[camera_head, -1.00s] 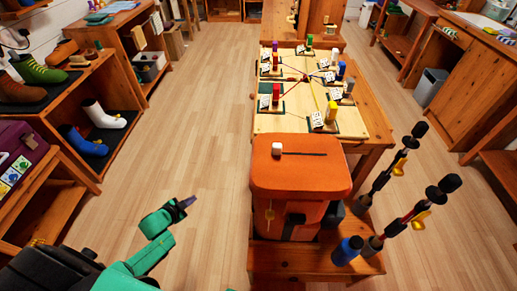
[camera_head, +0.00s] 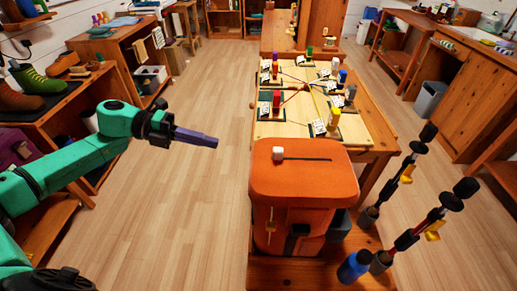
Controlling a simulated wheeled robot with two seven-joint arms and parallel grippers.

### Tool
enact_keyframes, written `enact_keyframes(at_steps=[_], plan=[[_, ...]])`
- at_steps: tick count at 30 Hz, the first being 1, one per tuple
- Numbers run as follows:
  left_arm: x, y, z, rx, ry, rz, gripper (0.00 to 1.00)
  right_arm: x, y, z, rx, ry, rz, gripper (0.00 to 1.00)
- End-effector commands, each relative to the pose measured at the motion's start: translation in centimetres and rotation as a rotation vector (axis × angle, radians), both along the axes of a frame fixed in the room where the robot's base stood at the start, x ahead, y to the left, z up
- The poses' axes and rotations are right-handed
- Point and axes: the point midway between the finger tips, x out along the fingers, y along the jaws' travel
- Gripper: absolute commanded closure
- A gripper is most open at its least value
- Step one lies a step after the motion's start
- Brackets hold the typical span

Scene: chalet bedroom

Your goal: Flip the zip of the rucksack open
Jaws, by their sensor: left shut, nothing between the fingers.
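The orange rucksack (camera_head: 304,200) stands upright on a low wooden bench (camera_head: 295,274) at the centre of the head view. My right gripper is not in view.
Two upright poles with black knobs (camera_head: 465,188) and a blue cylinder (camera_head: 354,267) stand right of the rucksack. Behind it is a table with a pale board (camera_head: 290,130) holding coloured pegs and cards. Shelves with boots (camera_head: 38,79) line the left. Open floor (camera_head: 190,220) lies between.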

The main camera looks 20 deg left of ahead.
Motion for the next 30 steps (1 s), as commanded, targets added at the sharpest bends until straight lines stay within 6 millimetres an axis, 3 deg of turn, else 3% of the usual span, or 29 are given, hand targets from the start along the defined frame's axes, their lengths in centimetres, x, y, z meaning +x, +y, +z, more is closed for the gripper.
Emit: enact_keyframes(at_steps=[12,18,30], plan=[[2.1,-8.3,-2.1,-0.006,-0.004,-0.003,1.00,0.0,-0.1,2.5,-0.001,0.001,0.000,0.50],[2.9,-11.4,-2.2,-0.003,-0.003,-0.001,1.00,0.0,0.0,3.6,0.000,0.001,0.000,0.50],[3.1,-12.0,-2.6,-0.001,-0.001,0.001,1.00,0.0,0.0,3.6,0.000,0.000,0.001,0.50]])
